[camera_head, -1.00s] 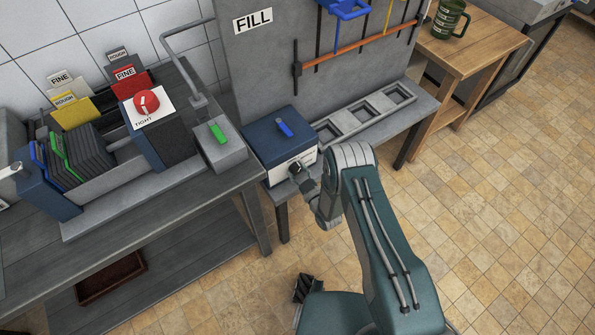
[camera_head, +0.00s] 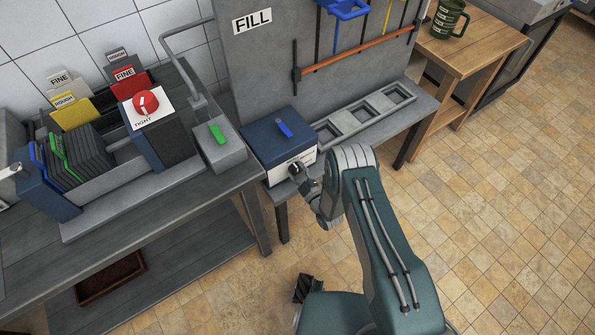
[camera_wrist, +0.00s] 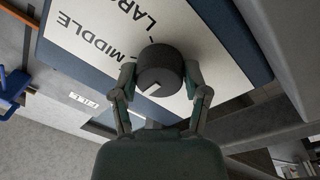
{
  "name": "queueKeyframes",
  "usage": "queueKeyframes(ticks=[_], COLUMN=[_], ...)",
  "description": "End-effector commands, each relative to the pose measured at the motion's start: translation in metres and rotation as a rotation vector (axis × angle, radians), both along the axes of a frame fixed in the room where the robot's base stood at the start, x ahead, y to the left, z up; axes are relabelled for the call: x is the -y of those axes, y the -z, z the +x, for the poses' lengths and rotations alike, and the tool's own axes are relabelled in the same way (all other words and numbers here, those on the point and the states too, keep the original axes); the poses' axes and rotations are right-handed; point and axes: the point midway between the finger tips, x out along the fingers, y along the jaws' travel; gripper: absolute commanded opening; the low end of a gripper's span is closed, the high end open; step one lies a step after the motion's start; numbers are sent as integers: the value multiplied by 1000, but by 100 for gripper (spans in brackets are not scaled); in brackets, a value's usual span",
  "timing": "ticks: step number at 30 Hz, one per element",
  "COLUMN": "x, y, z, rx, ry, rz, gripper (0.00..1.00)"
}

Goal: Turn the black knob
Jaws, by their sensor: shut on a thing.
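The black knob (camera_wrist: 160,68) sits on a white panel (camera_wrist: 92,42) printed with MIDDLE and a partly hidden label beginning LAR. A pale pointer line on the knob's face points to the lower left in the wrist view. My gripper (camera_wrist: 158,80) is shut on the knob, with one finger on each side of it. In the head view the panel is the front of a blue box (camera_head: 262,140), and my gripper (camera_head: 298,172) is at that front. The knob is mostly hidden by my gripper there.
A blue lever (camera_head: 285,129) is on top of the box. A grey block with a green lever (camera_head: 217,133) stands to its left, near a red knob (camera_head: 146,102). A grey tray with square openings (camera_head: 368,115) lies behind to the right. The tiled floor at right is clear.

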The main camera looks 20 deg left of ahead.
Motion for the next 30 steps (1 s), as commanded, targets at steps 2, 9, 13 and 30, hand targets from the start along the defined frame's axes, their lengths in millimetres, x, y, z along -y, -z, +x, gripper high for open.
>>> queueKeyframes(ticks=[2,9,13,30], x=[-3,-3,-3,12], y=[-1,-1,-1,2], z=[0,-1,-1,-11], rx=[6,6,5,-1], ry=[-8,-9,-8,-2], rz=[-1,-1,-2,-2], gripper=[12,12,94,94])
